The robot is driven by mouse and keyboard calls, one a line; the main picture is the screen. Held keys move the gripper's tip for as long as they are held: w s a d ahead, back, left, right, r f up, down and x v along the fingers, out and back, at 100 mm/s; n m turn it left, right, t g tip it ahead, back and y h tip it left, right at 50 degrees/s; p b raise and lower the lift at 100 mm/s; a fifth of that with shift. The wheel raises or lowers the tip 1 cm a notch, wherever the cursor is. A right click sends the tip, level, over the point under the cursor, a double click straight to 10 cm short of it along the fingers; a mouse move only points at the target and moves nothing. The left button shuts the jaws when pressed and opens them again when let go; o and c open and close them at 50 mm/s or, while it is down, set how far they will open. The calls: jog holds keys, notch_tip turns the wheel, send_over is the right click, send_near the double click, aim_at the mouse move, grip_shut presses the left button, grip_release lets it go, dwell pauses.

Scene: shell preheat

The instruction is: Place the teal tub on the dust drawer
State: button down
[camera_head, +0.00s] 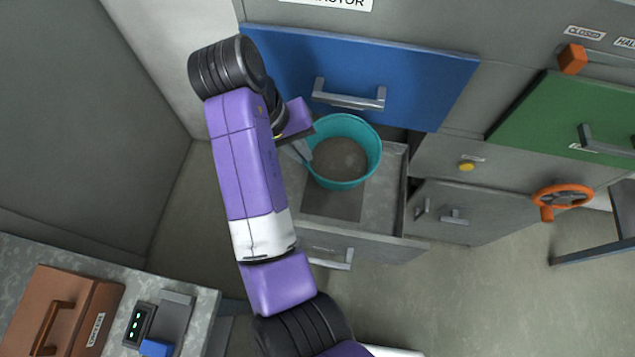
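The teal tub (374,157) is upright, round and open at the top, with a grey-brown inside. It is over the open grey drawer (390,195) below the blue front, above the back part of a dark square patch (333,207) in it. I cannot tell whether its base touches the drawer or hangs just above it. My gripper (304,152) is at the tub's left rim and looks shut on it. One grey finger shows against the rim; the rest is hidden by my purple wrist.
A blue drawer front (410,75) with a grey handle is just behind the tub. A green panel (570,120) and an orange handwheel (562,197) are at right. A grey counter (25,265) at lower left holds a brown case (70,305). The drawer's front part is clear.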

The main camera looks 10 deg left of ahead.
jog(key=shift+f+b, duration=2.5)
jog(key=shift+f, duration=7.4)
jog(key=shift+f, duration=0.15)
jog(key=c, duration=1.6)
grip_release()
jog(key=shift+c, duration=0.2)
jog(key=v, duration=1.2)
